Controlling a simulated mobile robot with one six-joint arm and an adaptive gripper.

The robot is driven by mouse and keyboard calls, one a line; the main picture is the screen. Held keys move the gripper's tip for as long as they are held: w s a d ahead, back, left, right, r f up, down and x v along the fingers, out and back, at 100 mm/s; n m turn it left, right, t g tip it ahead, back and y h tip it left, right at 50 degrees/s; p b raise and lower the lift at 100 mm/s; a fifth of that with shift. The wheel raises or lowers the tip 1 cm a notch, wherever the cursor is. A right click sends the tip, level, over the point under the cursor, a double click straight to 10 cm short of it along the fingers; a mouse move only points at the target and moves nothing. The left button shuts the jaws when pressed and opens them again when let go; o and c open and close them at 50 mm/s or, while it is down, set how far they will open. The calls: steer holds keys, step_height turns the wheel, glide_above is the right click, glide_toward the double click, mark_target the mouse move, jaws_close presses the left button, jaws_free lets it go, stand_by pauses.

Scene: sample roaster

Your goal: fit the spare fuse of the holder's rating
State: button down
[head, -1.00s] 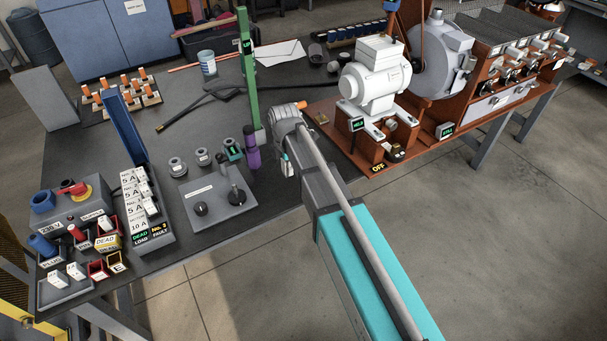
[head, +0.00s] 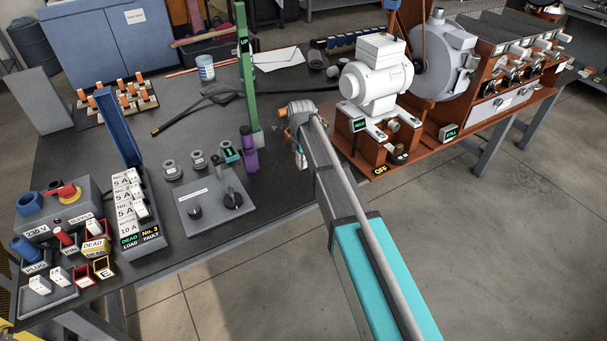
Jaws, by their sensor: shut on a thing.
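The fuse box (head: 137,226) stands on the left of the bench, with white carriers in a column beside labels of 5 A and 10 A. Its blue lid (head: 118,130) is raised. Its lower signs read DEAD LOAD and No. 3 FAULT. My gripper (head: 298,146) is above the bench's right part, right of the green post, well away from the fuse box. It is shut on a small white thing (head: 301,160) that hangs below it, mostly hidden; its rating cannot be read. A rack of orange-and-white pieces (head: 145,104) sits at the back left.
A grey plate with two black knobs (head: 214,190), a purple bottle (head: 248,152) and the upright green post (head: 247,75) stand between my gripper and the fuse box. Front left are a grey tray (head: 48,300) with white pieces and small red boxes (head: 82,273). A motor (head: 376,82) stands right.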

mark_target(305, 176)
steer(key=shift+w+d+f+b, duration=0.2)
steer(key=shift+w+f+b, duration=0.3)
steer(key=shift+f, duration=0.15)
steer(key=shift+w+d+f+b, duration=0.15)
steer(key=shift+w+f+b, duration=0.25)
steer(key=shift+w+f, duration=0.15)
steer(key=shift+f, duration=0.1)
steer(key=shift+w+d+f+b, duration=0.15)
steer(key=shift+w+f+b, duration=0.3)
steer(key=shift+f+b, duration=0.25)
steer(key=shift+s+f+b, duration=0.1)
steer(key=shift+f+b, duration=1.2)
steer(key=shift+f, duration=0.15)
steer(key=shift+c, duration=1.9)
jaws_free()
steer(key=shift+r, duration=0.2)
step_height(305, 176, up, 12)
steer(key=p, duration=1.2)
